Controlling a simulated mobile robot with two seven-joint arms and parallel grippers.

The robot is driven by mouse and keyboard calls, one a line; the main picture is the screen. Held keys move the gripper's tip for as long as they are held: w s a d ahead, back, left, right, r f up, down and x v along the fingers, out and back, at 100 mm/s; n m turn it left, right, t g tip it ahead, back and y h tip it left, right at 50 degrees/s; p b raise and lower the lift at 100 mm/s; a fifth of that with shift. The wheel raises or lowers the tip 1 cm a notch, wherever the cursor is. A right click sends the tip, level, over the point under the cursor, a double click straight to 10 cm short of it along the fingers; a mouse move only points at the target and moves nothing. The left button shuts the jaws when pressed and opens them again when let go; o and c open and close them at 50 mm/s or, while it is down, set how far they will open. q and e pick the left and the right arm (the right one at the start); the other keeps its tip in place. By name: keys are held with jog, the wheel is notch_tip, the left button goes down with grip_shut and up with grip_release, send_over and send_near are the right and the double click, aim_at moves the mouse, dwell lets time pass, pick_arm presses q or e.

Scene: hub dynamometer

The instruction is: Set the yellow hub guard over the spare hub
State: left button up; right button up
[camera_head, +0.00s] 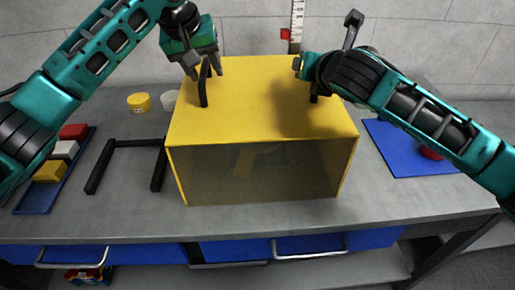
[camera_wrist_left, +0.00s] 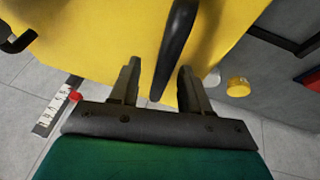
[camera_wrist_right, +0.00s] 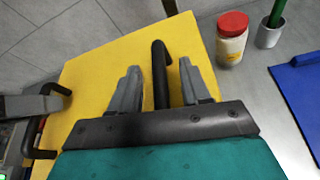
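The yellow hub guard (camera_head: 265,80) is a large box with a yellow top, a smoky see-through front and two black handles. It appears to stand on the bench. A dim yellowish shape shows through its front; I cannot tell what it is. My left gripper (camera_head: 205,73) has its fingers on either side of the left handle (camera_wrist_left: 177,45), with gaps showing in the left wrist view. My right gripper (camera_wrist_right: 158,67) straddles the right handle (camera_wrist_right: 160,85), also with gaps. Both grippers are open. I cannot clearly make out the spare hub.
A black U-shaped frame (camera_head: 135,142) lies left of the guard. Beyond it is a blue tray (camera_head: 38,205) with coloured blocks. A yellow tub (camera_head: 139,102) stands behind. A blue mat (camera_head: 395,155) lies right. A red-lidded jar (camera_wrist_right: 232,40) and a cup (camera_wrist_right: 268,38) stand beside the guard.

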dwell(0.4)
jog(key=shift+s+r, duration=0.1)
jog(key=shift+s, duration=0.05)
pick_arm(q)
jog(key=v, duration=1.2)
pick_arm(e)
jog(key=v, duration=1.1)
jog(key=shift+s+d+r, duration=0.1)
jog(key=shift+s, duration=0.25)
